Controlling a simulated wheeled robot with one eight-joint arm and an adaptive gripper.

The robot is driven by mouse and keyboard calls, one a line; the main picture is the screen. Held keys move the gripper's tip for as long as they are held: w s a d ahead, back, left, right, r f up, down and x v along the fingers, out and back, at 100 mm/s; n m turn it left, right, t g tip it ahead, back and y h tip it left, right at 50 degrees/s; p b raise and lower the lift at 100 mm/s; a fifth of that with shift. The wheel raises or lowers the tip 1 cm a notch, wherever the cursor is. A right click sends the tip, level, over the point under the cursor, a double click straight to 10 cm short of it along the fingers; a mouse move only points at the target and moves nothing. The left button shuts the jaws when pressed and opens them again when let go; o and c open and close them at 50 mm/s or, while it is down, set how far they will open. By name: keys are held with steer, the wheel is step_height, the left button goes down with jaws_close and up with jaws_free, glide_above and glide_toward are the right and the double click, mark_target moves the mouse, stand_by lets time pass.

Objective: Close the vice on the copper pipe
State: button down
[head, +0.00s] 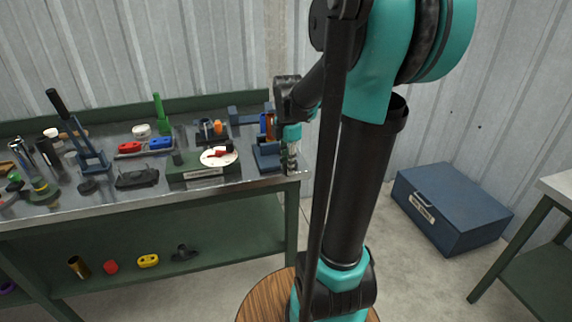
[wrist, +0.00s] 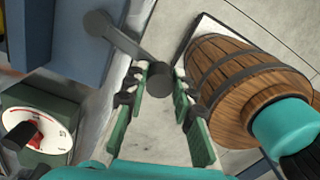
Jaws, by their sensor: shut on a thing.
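The blue vice (head: 265,157) stands at the right end of the workbench; its blue body (wrist: 68,45) fills the upper left of the wrist view. A grey handle bar with round knobs (wrist: 122,42) sticks out beside the vice. My gripper (wrist: 160,88) has its green-padded fingers around the bar's near knob and is shut on it. In the head view my gripper (head: 290,160) is at the bench's right edge, partly covering the vice. A copper-orange piece (head: 269,124), probably the copper pipe, shows upright at the vice; its lower part and the jaw gap are hidden.
A green box with a white dial and red pointer (head: 218,157) sits left of the vice. Several tools and clamps crowd the workbench (head: 115,205) further left. A blue chest (head: 450,205) stands on the floor at right, with bare floor between.

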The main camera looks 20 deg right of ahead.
stand_by(0.3)
steer(key=c, duration=1.3)
jaws_free()
steer(key=shift+o, duration=0.2)
steer(key=shift+r, duration=0.1)
step_height(320, 180, up, 12)
steer(key=shift+s, duration=0.15)
